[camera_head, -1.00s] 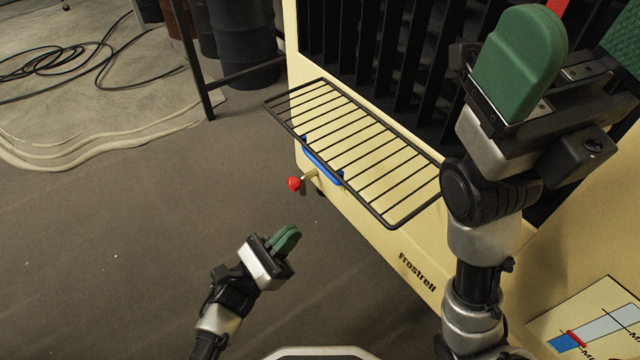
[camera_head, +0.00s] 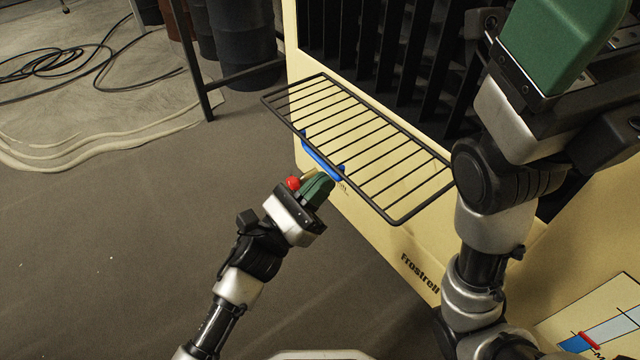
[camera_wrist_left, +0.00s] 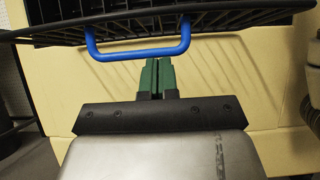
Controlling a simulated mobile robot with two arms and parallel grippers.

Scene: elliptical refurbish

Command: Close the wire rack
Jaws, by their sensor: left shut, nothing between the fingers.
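The black wire rack (camera_head: 372,150) juts out from the front of the cream cabinet, slanting across the head view. A blue handle (camera_head: 322,161) sits along its front edge; in the left wrist view the blue handle (camera_wrist_left: 140,52) hangs below the rack's edge (camera_wrist_left: 60,37). My left gripper (camera_head: 319,186) is shut and empty, its green fingers close by the handle. In the left wrist view the left gripper (camera_wrist_left: 157,75) points at the cabinet just below the handle, with no clear contact. My right gripper (camera_head: 560,45) is partly out of frame at upper right; its opening cannot be told.
The cream cabinet (camera_head: 400,252) has dark vertical slats above the rack. A red knob (camera_head: 293,183) shows right beside my left fingers. A dark metal leg (camera_head: 192,65), barrels (camera_head: 243,45) and cables (camera_head: 85,65) are at the back left.

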